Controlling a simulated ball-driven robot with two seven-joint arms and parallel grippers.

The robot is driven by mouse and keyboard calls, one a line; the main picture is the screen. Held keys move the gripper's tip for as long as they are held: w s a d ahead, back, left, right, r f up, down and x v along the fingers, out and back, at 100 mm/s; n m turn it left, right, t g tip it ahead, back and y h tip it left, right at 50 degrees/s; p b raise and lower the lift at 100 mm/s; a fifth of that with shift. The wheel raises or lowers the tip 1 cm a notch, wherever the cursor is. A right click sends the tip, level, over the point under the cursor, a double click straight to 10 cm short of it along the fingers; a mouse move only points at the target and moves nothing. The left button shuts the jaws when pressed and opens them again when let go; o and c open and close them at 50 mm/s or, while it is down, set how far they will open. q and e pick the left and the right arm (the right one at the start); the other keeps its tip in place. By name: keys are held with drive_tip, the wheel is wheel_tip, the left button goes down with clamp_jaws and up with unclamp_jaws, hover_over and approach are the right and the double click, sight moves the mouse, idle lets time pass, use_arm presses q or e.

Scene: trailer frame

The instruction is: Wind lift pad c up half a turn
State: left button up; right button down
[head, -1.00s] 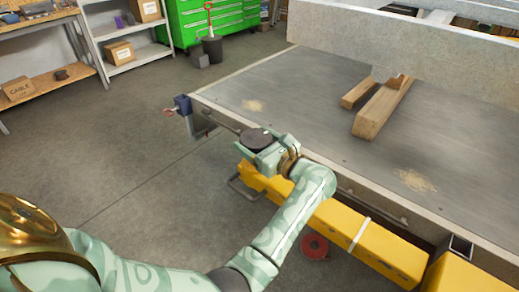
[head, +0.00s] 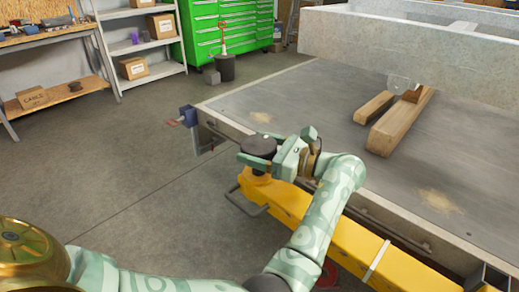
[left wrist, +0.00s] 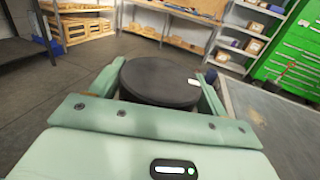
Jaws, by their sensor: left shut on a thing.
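Lift pad c appears to be the dark round disc (head: 259,146) at the near end of the yellow lift arm (head: 290,203), beside the trailer frame's edge. My left gripper (head: 262,149) is level and shut on the disc, with its two green fingers on opposite sides of the rim. In the left wrist view the disc (left wrist: 158,82) lies between the fingers, with a small white mark near its right edge. The pad's screw is mostly hidden beneath. My right gripper is not in view.
The grey trailer deck (head: 300,100) lies just behind my left gripper, with wooden blocks (head: 400,125) on it. A blue clamp-like part (head: 188,116) is at its corner. A grey bar loop (head: 245,202) hangs beside the yellow arm. Floor to the left is clear.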

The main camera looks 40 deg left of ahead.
use_arm(q)
drive_tip(key=shift+f, duration=0.15)
drive_tip(key=o, duration=1)
drive_tip(key=v, duration=1.2)
